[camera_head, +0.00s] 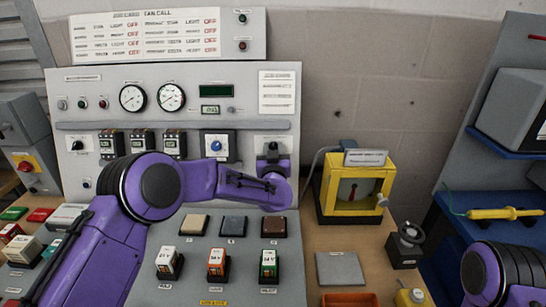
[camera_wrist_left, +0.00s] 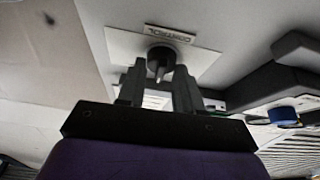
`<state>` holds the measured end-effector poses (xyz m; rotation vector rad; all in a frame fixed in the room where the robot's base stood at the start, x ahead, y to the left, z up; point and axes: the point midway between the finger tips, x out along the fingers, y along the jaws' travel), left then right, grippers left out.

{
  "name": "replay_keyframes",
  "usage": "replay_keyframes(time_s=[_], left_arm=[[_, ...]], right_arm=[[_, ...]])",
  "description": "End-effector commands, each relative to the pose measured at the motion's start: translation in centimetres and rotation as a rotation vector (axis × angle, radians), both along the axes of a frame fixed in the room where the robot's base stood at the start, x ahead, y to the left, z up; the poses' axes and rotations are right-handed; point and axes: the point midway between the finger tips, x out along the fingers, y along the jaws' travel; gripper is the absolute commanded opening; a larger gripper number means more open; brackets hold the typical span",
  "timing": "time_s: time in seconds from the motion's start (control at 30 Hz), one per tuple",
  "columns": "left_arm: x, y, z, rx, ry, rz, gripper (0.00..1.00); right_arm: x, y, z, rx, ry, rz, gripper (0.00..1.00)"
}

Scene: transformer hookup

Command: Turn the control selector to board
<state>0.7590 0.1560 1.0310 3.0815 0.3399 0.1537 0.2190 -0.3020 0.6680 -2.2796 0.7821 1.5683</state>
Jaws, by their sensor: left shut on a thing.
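The control selector is a dark round knob (camera_wrist_left: 160,56) on a pale plate marked CONTROL (camera_wrist_left: 170,34), which appears upside down in the left wrist view. In the head view the knob (camera_head: 272,146) is at the right of the upright panel, mostly hidden by my gripper. My left gripper (camera_head: 272,158) is at the plate, shut on the knob; its two dark fingers (camera_wrist_left: 158,82) flank it in the wrist view. A light pointer shows on the knob, but I cannot read its setting. My right gripper is out of view; only part of my right arm shows.
A blue-knobbed dial (camera_head: 216,146) sits left of the selector. The sloped desk below holds several coloured switches (camera_head: 215,264).

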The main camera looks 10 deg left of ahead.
Motion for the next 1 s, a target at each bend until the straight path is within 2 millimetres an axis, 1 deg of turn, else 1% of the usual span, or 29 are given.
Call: replay_keyframes(time_s=[0.03, 0.1, 0.5, 0.7, 1.0], left_arm=[[0.0, -0.1, -0.2, -0.041, -0.012, 0.015, 0.04], [0.0, -0.1, -0.1, -0.101, -0.024, 0.037, 0.04], [0.1, -0.1, 0.1, -0.416, -0.087, 0.155, 0.04], [0.1, -0.2, 0.1, -0.522, -0.108, 0.194, 0.04], [0.1, -0.2, 0.2, -0.6, -0.124, 0.223, 0.04]], right_arm=[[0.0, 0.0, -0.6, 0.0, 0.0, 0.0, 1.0], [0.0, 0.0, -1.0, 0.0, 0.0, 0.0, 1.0], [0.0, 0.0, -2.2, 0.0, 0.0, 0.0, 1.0], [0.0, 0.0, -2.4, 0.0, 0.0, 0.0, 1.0], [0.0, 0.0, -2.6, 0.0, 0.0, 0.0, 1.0]])
